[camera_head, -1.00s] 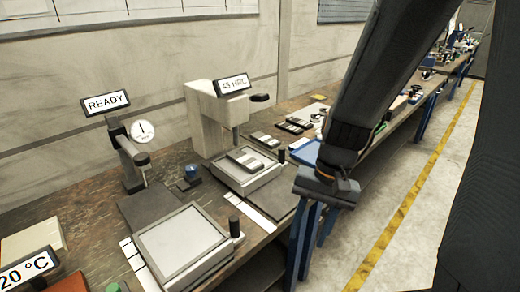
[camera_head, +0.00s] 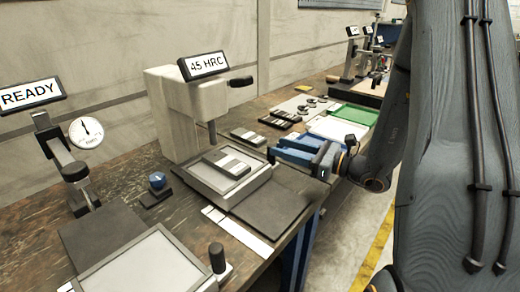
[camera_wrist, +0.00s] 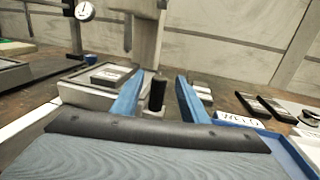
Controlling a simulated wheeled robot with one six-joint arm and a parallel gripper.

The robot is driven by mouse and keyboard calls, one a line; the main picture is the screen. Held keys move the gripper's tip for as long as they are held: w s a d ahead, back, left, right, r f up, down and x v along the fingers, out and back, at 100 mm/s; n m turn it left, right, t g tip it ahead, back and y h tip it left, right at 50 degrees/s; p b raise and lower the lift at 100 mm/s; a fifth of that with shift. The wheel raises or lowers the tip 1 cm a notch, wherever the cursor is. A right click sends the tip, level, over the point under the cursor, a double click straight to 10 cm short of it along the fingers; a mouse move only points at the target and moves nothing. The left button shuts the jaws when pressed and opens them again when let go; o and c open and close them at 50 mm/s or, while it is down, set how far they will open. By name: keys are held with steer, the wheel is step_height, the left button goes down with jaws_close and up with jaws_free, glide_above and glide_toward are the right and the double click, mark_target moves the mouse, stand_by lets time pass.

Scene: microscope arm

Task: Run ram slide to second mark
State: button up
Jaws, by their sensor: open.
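The tester (camera_head: 178,112) is a pale press with a "45 HRC" display (camera_head: 205,65) and a vertical ram over a slide tray (camera_head: 205,182). A dark block with pale bars (camera_head: 232,160) lies on the tray. White mark strips (camera_head: 237,224) lie along the tray's front side. My gripper (camera_head: 275,150), with blue fingers, is open at the tray's right corner. In the wrist view, the tray's upright black knob (camera_wrist: 157,93) stands between my open fingers (camera_wrist: 158,85), apparently with gaps on both sides. The knob is not clear in the head view.
A second tray (camera_head: 150,265) with its own black knob (camera_head: 217,258) is nearer. A dial gauge (camera_head: 86,132) and blue button (camera_head: 157,181) stand left. A blue-rimmed tray (camera_wrist: 283,147) is close right of my gripper. A dark mat (camera_head: 268,205) lies in front.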

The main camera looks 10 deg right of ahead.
steer(key=f+x, duration=0.1)
steer(key=x, duration=0.7)
steer(key=shift+f, duration=0.2)
steer(key=shift+w, duration=0.1)
steer(key=shift+c, duration=0.2)
jaws_close()
